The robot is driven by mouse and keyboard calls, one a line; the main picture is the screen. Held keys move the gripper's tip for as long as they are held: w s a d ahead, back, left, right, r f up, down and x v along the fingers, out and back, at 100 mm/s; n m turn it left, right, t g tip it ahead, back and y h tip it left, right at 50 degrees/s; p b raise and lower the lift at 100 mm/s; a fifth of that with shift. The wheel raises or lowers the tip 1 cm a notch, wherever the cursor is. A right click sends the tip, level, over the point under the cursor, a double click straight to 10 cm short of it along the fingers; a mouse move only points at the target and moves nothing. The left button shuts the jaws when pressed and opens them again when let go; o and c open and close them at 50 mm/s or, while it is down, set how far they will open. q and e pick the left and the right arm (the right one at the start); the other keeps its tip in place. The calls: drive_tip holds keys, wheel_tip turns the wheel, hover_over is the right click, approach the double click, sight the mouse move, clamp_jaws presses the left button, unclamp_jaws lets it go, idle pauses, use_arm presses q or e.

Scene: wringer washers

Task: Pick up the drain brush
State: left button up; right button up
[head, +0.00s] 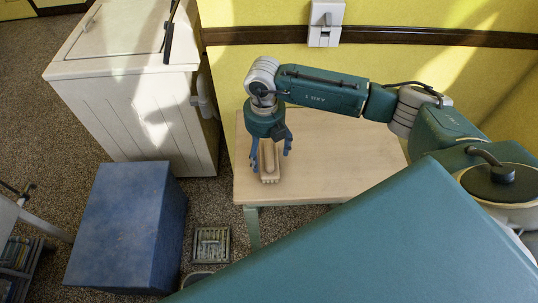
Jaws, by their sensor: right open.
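A tan brush (269,172), which looks like the drain brush, is on the pale wooden table (335,170) near its left end. It is long and narrow, with a row of bristle-like tufts at its near end. My right gripper (271,154) is above it, pointing down. Its blue fingers are open, one on each side of the brush. The far part of the brush is hidden under the gripper. I cannot tell whether the fingers touch it. My left gripper is not in view.
A white panelled cabinet (145,115) stands left of the table. A blue box (115,225) is in front of it. A floor drain grate (211,245) lies between box and table. A yellow wall with a white switch (326,22) is behind. The table's right part is clear.

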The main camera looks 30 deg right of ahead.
drive_tip(key=shift+f, duration=0.95)
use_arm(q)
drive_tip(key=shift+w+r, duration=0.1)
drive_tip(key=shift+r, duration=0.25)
use_arm(e)
drive_tip(key=c, duration=1.3)
drive_tip(key=shift+w+r, duration=0.1)
drive_tip(key=shift+r, duration=0.1)
drive_tip(key=shift+c, duration=0.2)
drive_tip(key=shift+r, duration=0.55)
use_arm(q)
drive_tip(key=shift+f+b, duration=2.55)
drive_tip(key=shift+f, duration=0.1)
use_arm(e)
wheel_tip(320, 180, up, 19)
drive_tip(key=shift+f, duration=0.15)
drive_tip(key=o, duration=0.6)
drive_tip(key=shift+c, duration=0.2)
drive_tip(key=c, duration=0.3)
